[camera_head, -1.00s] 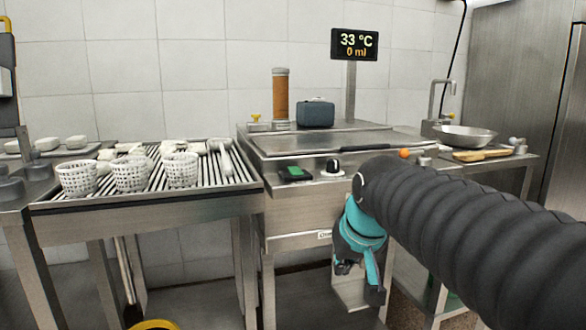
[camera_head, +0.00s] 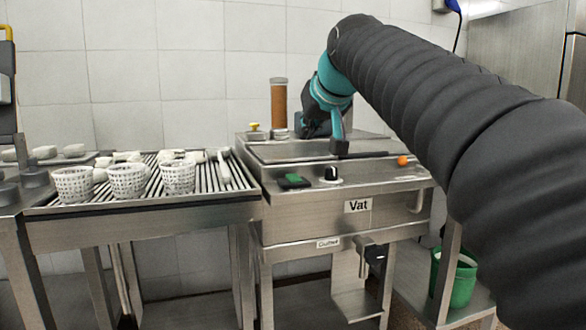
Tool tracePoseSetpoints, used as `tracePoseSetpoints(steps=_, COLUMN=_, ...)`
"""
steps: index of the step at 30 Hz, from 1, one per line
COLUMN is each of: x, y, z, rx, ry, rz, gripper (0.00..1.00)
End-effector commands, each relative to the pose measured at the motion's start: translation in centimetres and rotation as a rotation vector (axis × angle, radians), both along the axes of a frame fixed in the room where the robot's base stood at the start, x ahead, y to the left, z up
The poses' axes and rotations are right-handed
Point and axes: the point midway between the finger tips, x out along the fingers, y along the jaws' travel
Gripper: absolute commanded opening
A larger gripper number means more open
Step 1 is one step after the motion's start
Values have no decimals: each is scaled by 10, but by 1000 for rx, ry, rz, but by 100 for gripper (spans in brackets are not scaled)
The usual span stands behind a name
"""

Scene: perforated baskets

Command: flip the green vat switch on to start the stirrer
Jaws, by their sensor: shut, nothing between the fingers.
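The green switch (camera_head: 293,181) sits in a dark housing on the left of the front ledge of the steel vat (camera_head: 300,228). Whether it is on or off cannot be told. My teal and black gripper (camera_head: 318,132) is shut and empty, above the rear of the vat top, up and to the right of the switch. It is apart from the switch. My arm comes in from the right and hides the display and the dark blue box. No stirring motion can be made out.
White perforated baskets (camera_head: 127,180) stand on the slatted drain table (camera_head: 150,207) at left. A brown cylinder (camera_head: 279,105) stands behind the vat. An orange ball (camera_head: 402,160) is at the vat's right edge. A green bucket (camera_head: 463,278) is low at right. Space above the switch is clear.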

Motion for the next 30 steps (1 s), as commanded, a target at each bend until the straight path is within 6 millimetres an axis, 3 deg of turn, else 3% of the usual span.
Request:
tracePoseSetpoints(steps=11, x=4, y=1, z=-4, rx=-1, ry=2, rz=0, gripper=0)
tracePoseSetpoints(steps=27, x=76, y=20, z=-57, rx=0, ry=3, rz=-1, gripper=0)
tracePoseSetpoints(steps=30, x=81, y=22, z=-73, rx=0, ry=3, rz=-1, gripper=0)
